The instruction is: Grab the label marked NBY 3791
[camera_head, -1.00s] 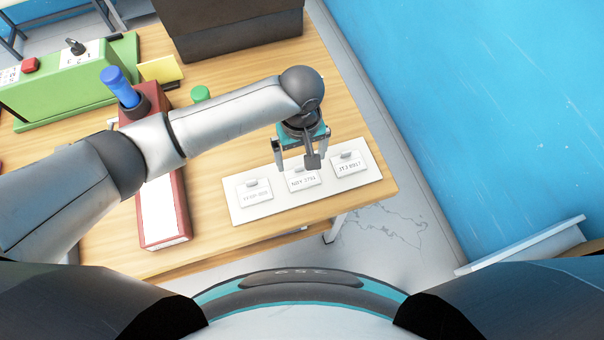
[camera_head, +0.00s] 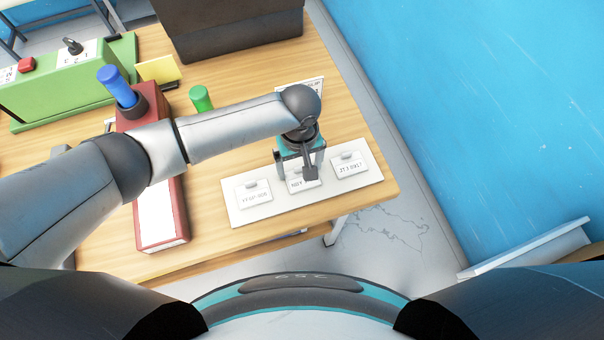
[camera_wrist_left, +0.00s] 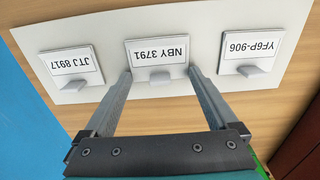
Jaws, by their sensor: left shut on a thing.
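The label marked NBY 3791 (camera_wrist_left: 157,52) is a white plate with a small raised tab, in the middle of a row of labels on a white board (camera_wrist_left: 115,22). In the head view this label (camera_head: 297,185) is partly hidden by my gripper. In the head view the left gripper (camera_head: 304,177) points down at the board. The label still lies on the board. My right gripper is not in view.
Label JTJ 8917 (camera_head: 350,165) and label YF6P-906 (camera_head: 254,194) lie close on either side. A red box (camera_head: 180,215), a green block (camera_head: 60,85) and a dark case (camera_head: 230,30) stand on the wooden table. A blue wall (camera_head: 480,90) is at the right.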

